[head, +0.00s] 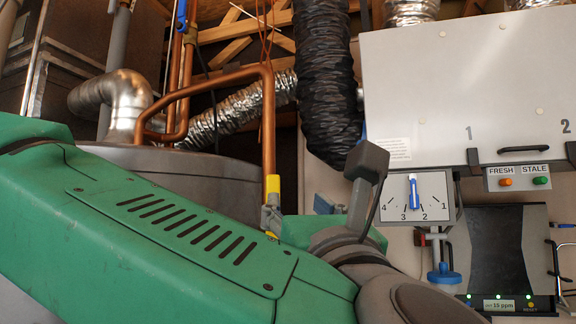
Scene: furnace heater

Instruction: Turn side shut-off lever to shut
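I cannot tell for certain which part is the side shut-off lever. A yellow-handled valve (272,190) sits at the lower end of a copper pipe, just above my green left arm. A small red lever (434,236) shows on a pipe under the dial box, above a blue round handle (445,275). A blue piece (323,204) shows left of my gripper. My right gripper is not in view.
A grey cabinet (470,90) carries FRESH and STALE buttons (520,179). A black ribbed duct (325,75) hangs in the middle. A grey tank (180,160) and copper pipes (268,120) stand at left.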

